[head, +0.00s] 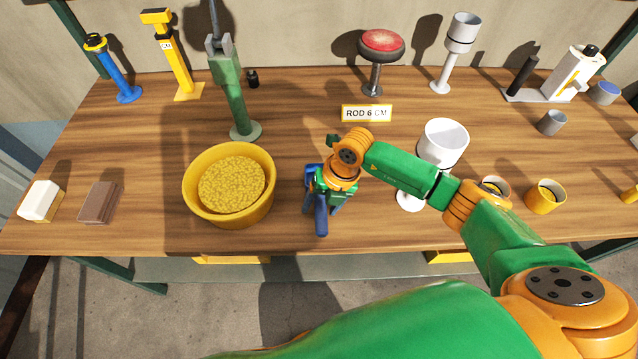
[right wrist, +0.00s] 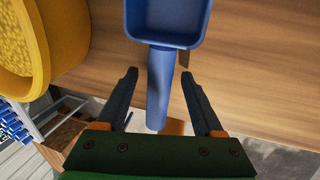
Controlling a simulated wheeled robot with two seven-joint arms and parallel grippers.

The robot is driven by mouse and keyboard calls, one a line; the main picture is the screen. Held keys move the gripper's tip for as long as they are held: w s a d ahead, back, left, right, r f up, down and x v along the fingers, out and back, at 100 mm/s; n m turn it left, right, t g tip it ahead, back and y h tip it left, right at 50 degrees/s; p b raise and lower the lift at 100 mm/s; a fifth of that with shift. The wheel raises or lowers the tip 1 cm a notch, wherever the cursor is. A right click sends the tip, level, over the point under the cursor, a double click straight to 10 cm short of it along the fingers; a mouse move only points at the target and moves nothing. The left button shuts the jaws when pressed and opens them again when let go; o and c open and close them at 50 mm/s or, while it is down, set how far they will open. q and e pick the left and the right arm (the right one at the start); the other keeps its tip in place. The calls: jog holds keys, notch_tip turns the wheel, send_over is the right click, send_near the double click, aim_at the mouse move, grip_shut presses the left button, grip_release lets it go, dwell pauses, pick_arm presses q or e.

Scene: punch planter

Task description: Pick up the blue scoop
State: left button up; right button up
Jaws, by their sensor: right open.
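The blue scoop (head: 321,220) lies on the wooden table, right of the yellow bowl, partly hidden under my right gripper in the head view. In the right wrist view the scoop (right wrist: 158,85) has its square cup at the top and its handle pointing down between the fingers. My right gripper (right wrist: 162,80) is open, with one dark finger on each side of the handle and a gap on both sides. In the head view my right gripper (head: 328,192) is above the scoop and its fingers are hard to make out. My left gripper is not in view.
The yellow bowl (head: 200,208) of yellow grains stands close left of the scoop. A "ROD 6 CM" sign (head: 367,113) stands behind. A white cup on a stand (head: 445,135) and yellow cups (head: 545,198) are to the right. The table's front edge is near the handle.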

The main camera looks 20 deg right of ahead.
aim_at(321, 204)
jog(key=shift+w+f, duration=0.15)
jog(key=shift+f, duration=0.05)
jog(key=shift+r, duration=0.1)
jog(key=c, duration=0.9)
grip_shut()
jog(key=shift+r, duration=0.3)
jog(key=b+v, duration=0.1)
jog(key=v, duration=0.2)
jog(key=shift+a, duration=0.15)
jog(key=s+d+r+b, duration=0.4)
jog(key=s+d+r, duration=0.5)
jog(key=s, duration=0.1)
jog(key=shift+r+b, duration=0.25)
jog(key=shift+b, duration=0.05)
